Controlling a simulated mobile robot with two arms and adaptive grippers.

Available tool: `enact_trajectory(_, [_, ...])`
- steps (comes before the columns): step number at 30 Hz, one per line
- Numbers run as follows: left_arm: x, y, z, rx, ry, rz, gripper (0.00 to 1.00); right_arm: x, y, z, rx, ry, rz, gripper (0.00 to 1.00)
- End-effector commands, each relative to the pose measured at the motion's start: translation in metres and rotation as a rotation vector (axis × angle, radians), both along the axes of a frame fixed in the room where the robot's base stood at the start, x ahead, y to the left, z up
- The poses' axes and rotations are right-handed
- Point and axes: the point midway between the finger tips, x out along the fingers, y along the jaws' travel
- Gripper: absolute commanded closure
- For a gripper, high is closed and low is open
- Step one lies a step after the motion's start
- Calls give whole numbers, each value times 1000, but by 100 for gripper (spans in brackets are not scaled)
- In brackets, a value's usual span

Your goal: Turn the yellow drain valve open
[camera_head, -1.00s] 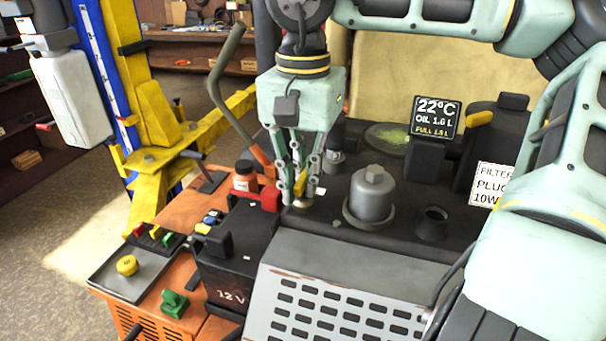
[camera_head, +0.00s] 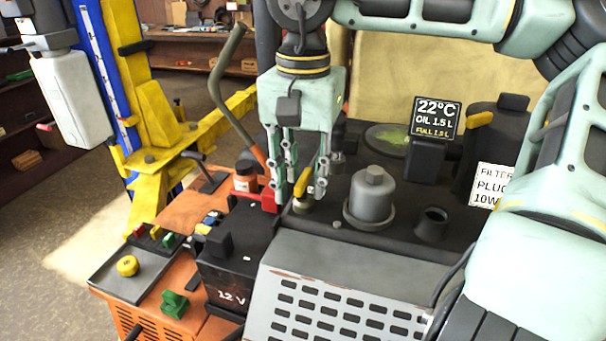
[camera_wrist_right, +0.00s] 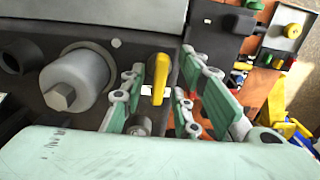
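The yellow drain valve handle (camera_head: 303,182) stands above a round brass-coloured base (camera_head: 303,205) on the dark engine deck. In the head view it leans slightly up to the right. My right gripper (camera_head: 299,196) points down over it with its fingers spread to either side. In the wrist view the handle (camera_wrist_right: 159,80) lies between the open fingers of my right gripper (camera_wrist_right: 163,90), with gaps on both sides. The display sign (camera_head: 435,118) reads 22°C, OIL 1.5 L, FULL 1.5 L. My left gripper is not in view.
A grey filter canister (camera_head: 371,195) stands right of the valve, with a black cup (camera_head: 432,223) beyond it. A black 12 V battery (camera_head: 238,255) and an orange-capped bottle (camera_head: 246,176) are to the left. A vented grey panel (camera_head: 340,300) lies in front.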

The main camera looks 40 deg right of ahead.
Motion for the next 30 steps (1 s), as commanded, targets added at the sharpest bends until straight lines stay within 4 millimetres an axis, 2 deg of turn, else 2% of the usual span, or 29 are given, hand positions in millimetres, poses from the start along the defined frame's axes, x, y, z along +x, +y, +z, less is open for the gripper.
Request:
enact_trajectory(4, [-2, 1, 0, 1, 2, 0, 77, 0, 0, 2, 0, 1, -1, 71])
enact_trajectory(8, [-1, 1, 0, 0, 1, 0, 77, 1, 0, 16, -1, -2, -1, 71])
enact_trajectory(18, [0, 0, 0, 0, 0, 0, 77, 1, 0, 87, -1, -3, -2, 71])
enact_trajectory(21, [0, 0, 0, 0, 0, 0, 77, 1, 0, 102, 0, -1, -1, 71])
enact_trajectory(25, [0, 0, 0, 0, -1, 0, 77, 1, 0, 115, 0, -1, -1, 71])
enact_trajectory(30, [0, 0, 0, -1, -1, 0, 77, 0, 0, 120, 0, 1, 0, 71])
